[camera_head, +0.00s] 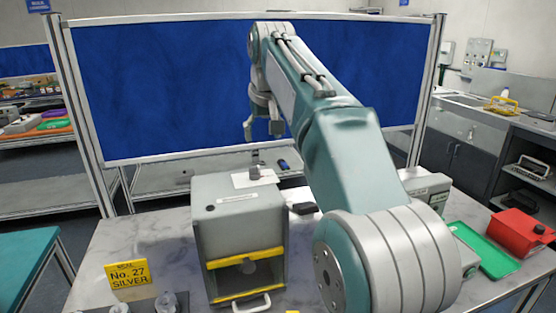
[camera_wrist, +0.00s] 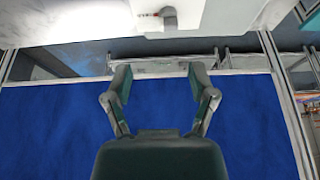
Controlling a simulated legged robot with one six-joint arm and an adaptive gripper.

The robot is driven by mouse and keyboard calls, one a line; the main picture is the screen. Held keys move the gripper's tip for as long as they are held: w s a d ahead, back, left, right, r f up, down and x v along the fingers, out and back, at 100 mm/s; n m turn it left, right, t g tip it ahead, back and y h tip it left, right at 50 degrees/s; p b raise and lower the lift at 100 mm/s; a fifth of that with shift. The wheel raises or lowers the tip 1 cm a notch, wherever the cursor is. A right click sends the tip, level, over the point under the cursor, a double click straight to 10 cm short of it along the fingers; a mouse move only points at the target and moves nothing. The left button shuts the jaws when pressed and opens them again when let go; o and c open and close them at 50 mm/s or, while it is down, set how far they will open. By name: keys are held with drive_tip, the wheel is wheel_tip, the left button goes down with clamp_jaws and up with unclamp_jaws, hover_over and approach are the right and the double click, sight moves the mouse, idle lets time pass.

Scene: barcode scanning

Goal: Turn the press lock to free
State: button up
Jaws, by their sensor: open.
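The press (camera_head: 238,235) is a grey box with a yellow-framed opening at its front, standing on the marbled table. A white plate with a small grey upright knob (camera_head: 254,172), which looks like the lock, sits on top of it toward the back. My gripper (camera_head: 263,131) is above and behind the press top, apart from the knob, with its fingers spread and empty. In the wrist view my gripper (camera_wrist: 158,75) is open against the blue panel. A grey knob-like part (camera_wrist: 168,18) on a white surface shows at the top edge there. I cannot read the lock's setting.
A blue partition (camera_head: 180,85) stands behind the table. A yellow sign (camera_head: 129,274) is left of the press. A green tray (camera_head: 482,250) and a red box (camera_head: 520,232) are at the right. My arm covers the table's middle right.

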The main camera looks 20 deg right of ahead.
sight(256, 166)
drive_tip(key=x, duration=0.9)
drive_tip(key=shift+w+f, duration=0.1)
drive_tip(key=shift+w, duration=0.35)
drive_tip(key=shift+w+f, duration=0.1)
drive_tip(key=shift+f, duration=0.25)
drive_tip(key=shift+w+a+f, duration=0.15)
drive_tip(key=shift+a+f, duration=0.25)
drive_tip(key=shift+a, duration=0.85)
drive_tip(key=shift+d, duration=0.35)
drive_tip(key=c, duration=0.8)
drive_tip(key=shift+d, duration=0.35)
clamp_jaws()
